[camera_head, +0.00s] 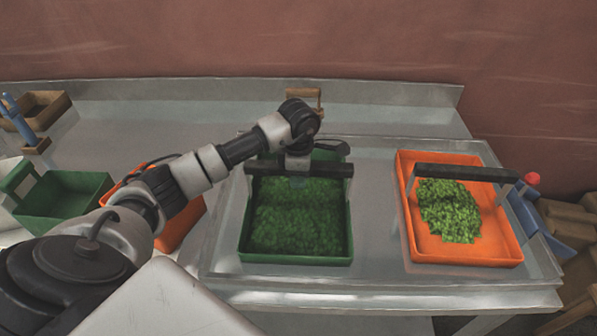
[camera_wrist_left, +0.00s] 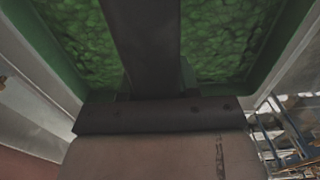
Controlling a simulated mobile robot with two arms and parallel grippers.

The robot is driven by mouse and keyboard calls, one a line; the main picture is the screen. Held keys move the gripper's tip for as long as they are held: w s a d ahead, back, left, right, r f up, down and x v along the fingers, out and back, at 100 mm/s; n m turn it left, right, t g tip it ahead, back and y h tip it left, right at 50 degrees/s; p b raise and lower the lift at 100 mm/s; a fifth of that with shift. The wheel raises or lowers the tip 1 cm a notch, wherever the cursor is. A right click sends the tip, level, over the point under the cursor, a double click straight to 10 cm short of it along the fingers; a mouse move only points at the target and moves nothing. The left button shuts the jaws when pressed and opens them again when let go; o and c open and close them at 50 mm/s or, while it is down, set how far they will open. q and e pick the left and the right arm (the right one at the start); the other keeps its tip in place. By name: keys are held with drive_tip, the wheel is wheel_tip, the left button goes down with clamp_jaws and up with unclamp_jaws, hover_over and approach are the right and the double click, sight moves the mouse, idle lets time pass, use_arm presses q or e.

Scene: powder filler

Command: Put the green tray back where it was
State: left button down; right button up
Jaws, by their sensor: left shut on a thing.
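A green tray (camera_head: 296,259) full of green granules sits at the middle of the metal table in the head view. A dark bar handle spans its top. My left gripper (camera_head: 297,168) is over this handle and shut on it; the fingers are mostly hidden by the wrist. In the left wrist view the green tray (camera_wrist_left: 50,55) and its granules fill the upper part, with the dark handle running down the middle. I cannot tell whether the tray touches the table. My right gripper is not in view.
An orange tray (camera_head: 466,258) with green granules stands at the right. Another green tray (camera_head: 62,214) and an orange tray (camera_head: 182,226) are at the left, partly behind my arm. A brown box (camera_head: 47,102) is at the far left. The metal table (camera_head: 378,200) is bare between the centre and right trays.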

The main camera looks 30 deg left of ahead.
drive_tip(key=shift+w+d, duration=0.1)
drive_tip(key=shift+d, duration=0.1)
use_arm(q)
drive_tip(key=shift+f, duration=0.1)
drive_tip(key=c, duration=0.8)
unclamp_jaws()
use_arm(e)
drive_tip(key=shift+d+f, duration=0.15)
use_arm(q)
wheel_tip(320, 180, up, 11)
drive_tip(key=b, duration=0.3)
drive_tip(key=shift+d, duration=0.1)
drive_tip(key=shift+r, duration=0.7)
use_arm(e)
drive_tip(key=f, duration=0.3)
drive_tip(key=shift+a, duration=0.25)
